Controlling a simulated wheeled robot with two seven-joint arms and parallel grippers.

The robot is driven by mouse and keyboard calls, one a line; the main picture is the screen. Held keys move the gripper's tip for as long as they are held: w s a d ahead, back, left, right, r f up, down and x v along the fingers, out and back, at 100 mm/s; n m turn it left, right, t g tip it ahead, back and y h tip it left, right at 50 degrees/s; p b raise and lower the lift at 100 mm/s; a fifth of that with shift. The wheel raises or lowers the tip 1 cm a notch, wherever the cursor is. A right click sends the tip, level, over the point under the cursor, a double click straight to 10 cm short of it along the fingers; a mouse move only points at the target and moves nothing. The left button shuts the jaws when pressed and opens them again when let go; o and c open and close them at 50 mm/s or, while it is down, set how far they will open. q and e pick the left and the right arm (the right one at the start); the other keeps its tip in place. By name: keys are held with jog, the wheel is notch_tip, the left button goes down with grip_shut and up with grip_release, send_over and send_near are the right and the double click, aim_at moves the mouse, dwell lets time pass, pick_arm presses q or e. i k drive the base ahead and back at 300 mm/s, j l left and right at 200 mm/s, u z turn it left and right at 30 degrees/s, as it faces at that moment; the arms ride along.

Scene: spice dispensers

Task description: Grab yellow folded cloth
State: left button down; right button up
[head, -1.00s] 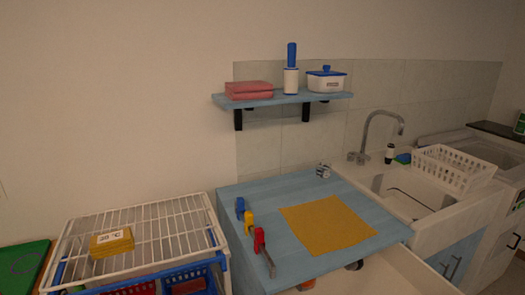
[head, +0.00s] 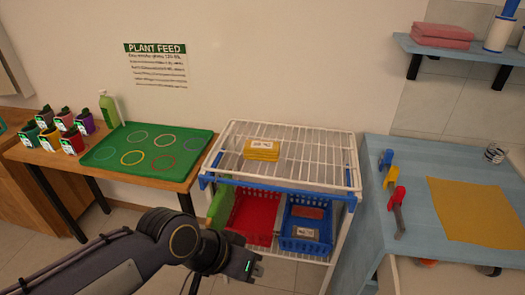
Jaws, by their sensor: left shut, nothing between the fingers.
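A yellow folded cloth (head: 261,149) with a white label lies on top of the white wire rack (head: 318,146), near its back left. A larger yellow cloth (head: 480,215) lies spread flat on the blue counter at the right. My left gripper (head: 243,266) is at the bottom centre, low in front of the rack. It is shut and empty, apart from the folded cloth and below it in the picture. Its fingertips are small and dark here. My right gripper is out of view.
Under the rack top sit a red basket (head: 252,213) and a blue basket (head: 304,232). Clamps (head: 391,175) lie on the counter (head: 420,236). The rack top around the folded cloth is clear.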

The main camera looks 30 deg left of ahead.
aim_at(265, 151)
jog(key=k, duration=0.35)
jog(key=k+u, duration=0.1)
jog(key=u, duration=0.3)
jog(key=j+u, duration=0.1)
jog(key=u, duration=0.25)
jog(key=k+j+u, duration=0.1)
jog(key=u, duration=0.3)
jog(key=i+j, duration=0.25)
jog(key=i, duration=0.25)
jog(key=i+j, duration=0.3)
jog(key=i, duration=0.25)
jog(key=i+j, duration=0.25)
jog(key=i, duration=0.25)
jog(key=u, duration=0.05)
